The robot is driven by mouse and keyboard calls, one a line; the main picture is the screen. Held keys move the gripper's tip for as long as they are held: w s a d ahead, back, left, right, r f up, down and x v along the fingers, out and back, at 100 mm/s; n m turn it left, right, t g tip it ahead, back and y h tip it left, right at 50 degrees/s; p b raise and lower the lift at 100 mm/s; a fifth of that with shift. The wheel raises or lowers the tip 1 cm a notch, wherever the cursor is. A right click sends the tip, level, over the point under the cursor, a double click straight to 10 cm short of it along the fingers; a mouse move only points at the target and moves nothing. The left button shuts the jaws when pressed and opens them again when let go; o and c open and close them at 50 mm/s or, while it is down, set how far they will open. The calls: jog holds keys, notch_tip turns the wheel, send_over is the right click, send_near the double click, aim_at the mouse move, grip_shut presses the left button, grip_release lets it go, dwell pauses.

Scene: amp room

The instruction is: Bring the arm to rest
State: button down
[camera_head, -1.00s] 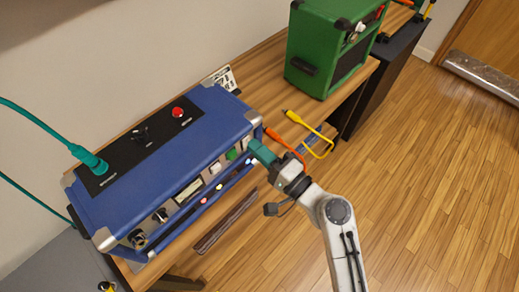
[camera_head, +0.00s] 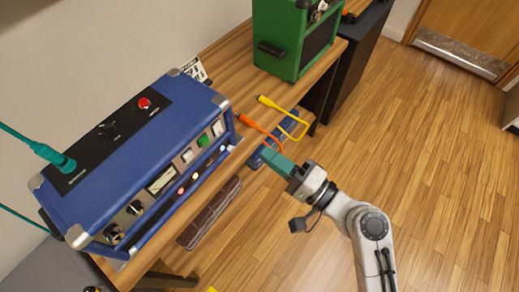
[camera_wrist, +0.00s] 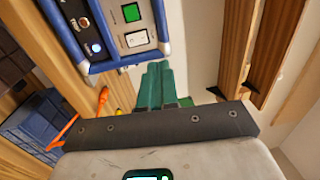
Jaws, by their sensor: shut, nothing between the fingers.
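My gripper (camera_head: 267,153) is at the end of my grey-white arm, right of the blue amplifier (camera_head: 150,165) in the head view. Its teal fingers are together with nothing between them. They point toward the amp and stand a little apart from its front. In the wrist view the teal fingers (camera_wrist: 154,68) lie just below the amp's front panel (camera_wrist: 125,25), which has a green switch and a white switch. Whether the arm is still cannot be told from one frame alone.
A wooden table (camera_head: 222,52) carries the blue amp and a green amplifier (camera_head: 297,38). An orange cable (camera_head: 258,128) and a yellow cable (camera_head: 285,112) lie near its edge. A teal cable (camera_head: 25,140) plugs into the blue amp's top. Open wooden floor (camera_head: 430,150) lies to the right.

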jog(key=shift+s+d+r, duration=0.1)
jog(key=shift+s+d, duration=0.15)
jog(key=shift+d, duration=0.1)
dwell(0.4)
jog(key=s+d+f+n+g+h, duration=0.3)
jog(key=s+d+f+h, duration=0.15)
jog(key=f, duration=0.25)
jog(key=s+d+f+n+g+h, duration=0.3)
jog(key=s+d+f, duration=0.15)
jog(key=f, duration=0.25)
jog(key=s+d+f+n+g+h, duration=0.1)
jog(key=s+d+g+h, duration=0.4)
jog(key=s+d+h, duration=0.3)
jog(key=s+d, duration=0.4)
jog(key=d, duration=0.2)
jog(key=shift+d+f, duration=0.2)
jog(key=shift+f, duration=0.15)
